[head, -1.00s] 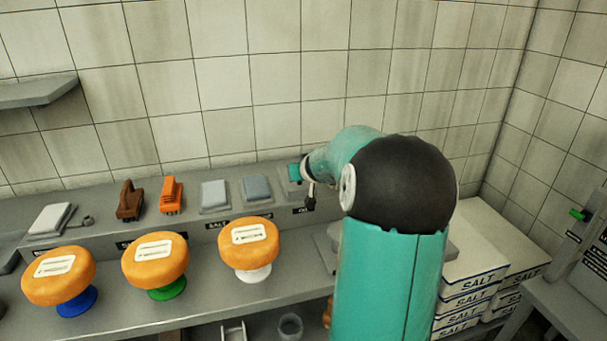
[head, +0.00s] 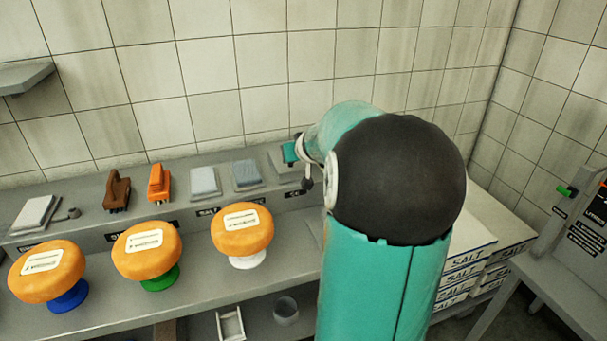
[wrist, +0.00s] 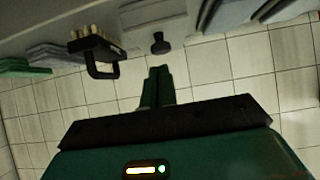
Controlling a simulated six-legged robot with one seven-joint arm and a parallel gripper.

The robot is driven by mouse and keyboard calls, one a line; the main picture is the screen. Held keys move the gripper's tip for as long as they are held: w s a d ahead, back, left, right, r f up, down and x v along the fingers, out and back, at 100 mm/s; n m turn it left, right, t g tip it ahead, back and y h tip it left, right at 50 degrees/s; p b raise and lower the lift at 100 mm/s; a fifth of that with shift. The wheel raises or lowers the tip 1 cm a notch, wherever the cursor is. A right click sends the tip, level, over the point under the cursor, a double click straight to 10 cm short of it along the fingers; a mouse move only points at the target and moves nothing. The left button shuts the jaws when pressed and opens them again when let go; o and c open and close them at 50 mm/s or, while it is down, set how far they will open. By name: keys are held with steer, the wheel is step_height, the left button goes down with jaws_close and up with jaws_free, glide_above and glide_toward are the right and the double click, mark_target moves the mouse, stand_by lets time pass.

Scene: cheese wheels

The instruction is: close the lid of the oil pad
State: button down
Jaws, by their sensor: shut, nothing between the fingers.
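My gripper (head: 289,152) is at the right end of the raised shelf, beside my wrist. In the wrist view, its green fingers (wrist: 158,85) are together with nothing between them. A small label (head: 295,193) there seems to read OIL. A flat grey pad base (head: 282,170) lies behind it, below and beside my gripper, partly hidden by my arm. I cannot tell how its lid stands. A blue-grey pad (head: 246,175) and a pale pad (head: 205,182) sit to its left.
An orange brush (head: 159,183), a brown brush (head: 117,190) and a white pad (head: 37,212) stand further left. Salt boxes (head: 465,265) are stacked at the right.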

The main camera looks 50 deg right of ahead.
steer(key=s+a+f, duration=0.2)
steer(key=s+a, duration=0.1)
steer(key=s, duration=0.2)
steer(key=shift+s+f, duration=0.35)
steer(key=shift+f, duration=0.05)
steer(key=shift+w+a, duration=0.1)
steer(key=shift+a, duration=0.05)
